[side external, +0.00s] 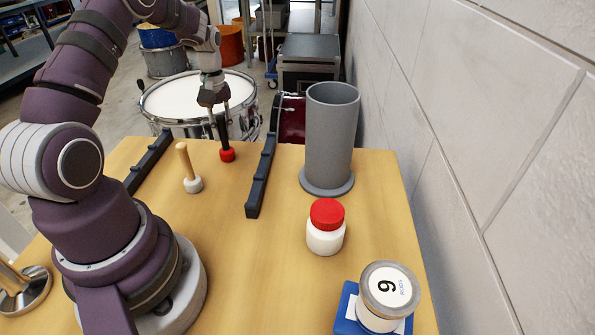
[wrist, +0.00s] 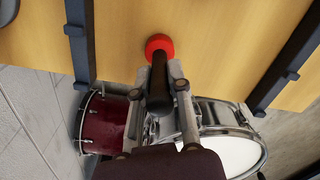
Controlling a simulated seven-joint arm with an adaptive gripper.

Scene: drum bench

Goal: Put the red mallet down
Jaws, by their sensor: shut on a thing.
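The red mallet has a red head (side external: 227,155) and a black handle (side external: 221,127). It hangs head down, close to upright, near the far edge of the wooden bench (side external: 225,260), between two dark notched rails. My gripper (side external: 219,110) is shut on the handle from above. In the wrist view, my gripper's fingers (wrist: 160,105) lie either side of the black handle, and the red head (wrist: 159,45) shows over the bench top. I cannot tell whether the head touches the bench.
A pale mallet (side external: 189,172) stands head down nearby. The rails (side external: 262,175) (side external: 150,160) flank both mallets. A grey cylinder (side external: 331,135), a red-lidded jar (side external: 326,230) and a jar marked 6 (side external: 387,295) stand to the right. A snare drum (side external: 180,100) is beyond the bench.

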